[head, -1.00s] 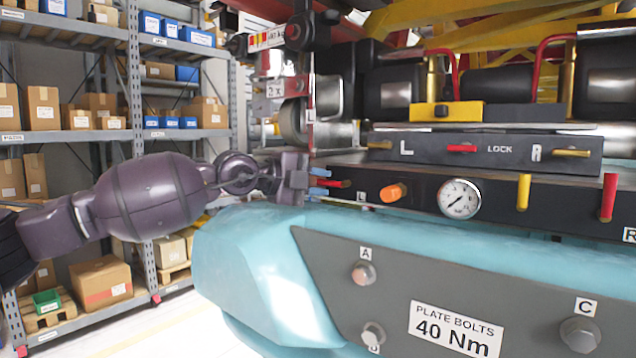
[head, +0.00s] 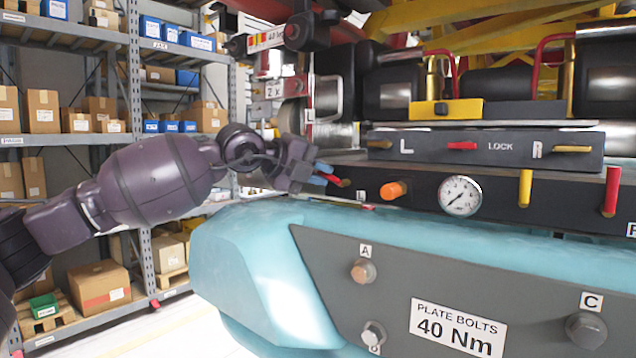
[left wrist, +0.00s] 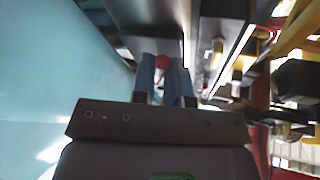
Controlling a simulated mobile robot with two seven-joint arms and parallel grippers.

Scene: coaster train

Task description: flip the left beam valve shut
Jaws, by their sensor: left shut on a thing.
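The left beam valve's short red lever (head: 334,180) is at the left end of the dark front panel, above the small L label (head: 361,196). My left gripper (head: 321,174) has blue fingertips and reaches it from the left, tilted. The fingers are shut on the red lever, which they partly hide. In the left wrist view, the blue fingers (left wrist: 162,75) stand on either side of a red end (left wrist: 163,62). Whether the valve is open or shut is hard to tell. My right gripper is not in view.
On the same panel are an orange knob (head: 394,190), a pressure gauge (head: 460,196), a yellow lever (head: 525,188) and a red lever (head: 612,192) at the right. The pale blue body (head: 240,255) lies just below my gripper. Shelves with boxes stand behind at the left.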

